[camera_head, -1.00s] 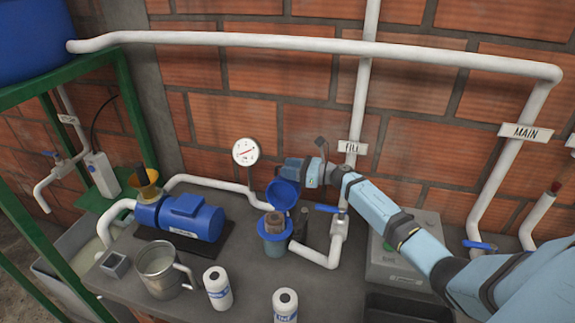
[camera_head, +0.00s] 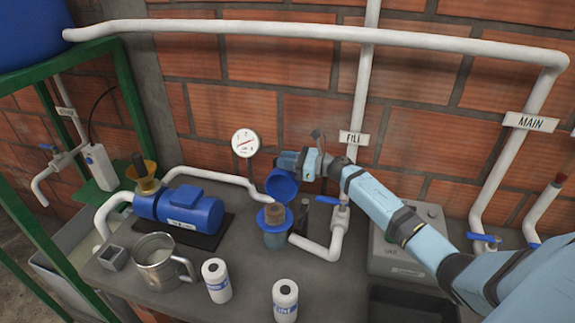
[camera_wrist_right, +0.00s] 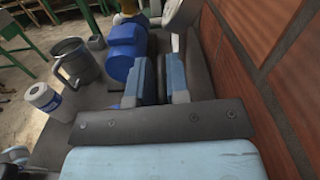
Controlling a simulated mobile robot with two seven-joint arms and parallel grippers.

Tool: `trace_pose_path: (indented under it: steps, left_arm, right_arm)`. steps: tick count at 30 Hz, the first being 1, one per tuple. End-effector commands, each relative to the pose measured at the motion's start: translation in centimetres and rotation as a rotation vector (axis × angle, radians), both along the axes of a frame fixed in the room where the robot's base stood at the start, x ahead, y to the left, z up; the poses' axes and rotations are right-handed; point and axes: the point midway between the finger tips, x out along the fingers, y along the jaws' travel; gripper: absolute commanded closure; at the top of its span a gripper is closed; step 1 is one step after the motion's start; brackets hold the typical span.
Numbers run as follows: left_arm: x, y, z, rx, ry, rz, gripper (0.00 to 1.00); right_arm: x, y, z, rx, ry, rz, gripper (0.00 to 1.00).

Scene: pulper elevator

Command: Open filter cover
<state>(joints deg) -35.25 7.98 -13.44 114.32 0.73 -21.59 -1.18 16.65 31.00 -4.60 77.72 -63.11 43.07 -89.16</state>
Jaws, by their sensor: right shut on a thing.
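The blue filter cover (camera_head: 281,186) stands tilted up behind the filter, lifted off its mouth. The open filter housing (camera_head: 275,239) has a blue rim with a brown cartridge (camera_head: 274,213) showing inside. My right gripper (camera_head: 292,161) reaches in from the right and is shut on the cover at its upper edge. In the right wrist view its fingers (camera_wrist_right: 155,82) are close together, and the grip itself is hard to see.
The brick wall is behind.

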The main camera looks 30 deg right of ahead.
Motion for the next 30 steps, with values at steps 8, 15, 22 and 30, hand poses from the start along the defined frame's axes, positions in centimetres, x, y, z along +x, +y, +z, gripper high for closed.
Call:
trace_pose_path:
  steps: [8,15,22,30]
  left_arm:
    - [-0.1,-0.1,-4.5,0.001,0.006,-0.001,0.57]
    - [-0.1,0.0,-4.5,0.001,0.005,-0.001,0.57]
    - [0.1,-0.1,-4.2,-0.001,-0.002,-0.001,0.57]
    - [0.1,0.0,-4.2,-0.001,-0.002,0.000,0.57]
  right_arm:
    - [-1.6,1.8,0.4,-0.142,-0.124,0.000,1.00]
    - [-1.9,2.1,0.9,-0.162,-0.143,-0.002,1.00]
    - [-1.9,2.1,0.9,-0.161,-0.141,-0.002,0.70]
    - [-1.9,2.2,0.8,-0.159,-0.139,0.000,0.62]
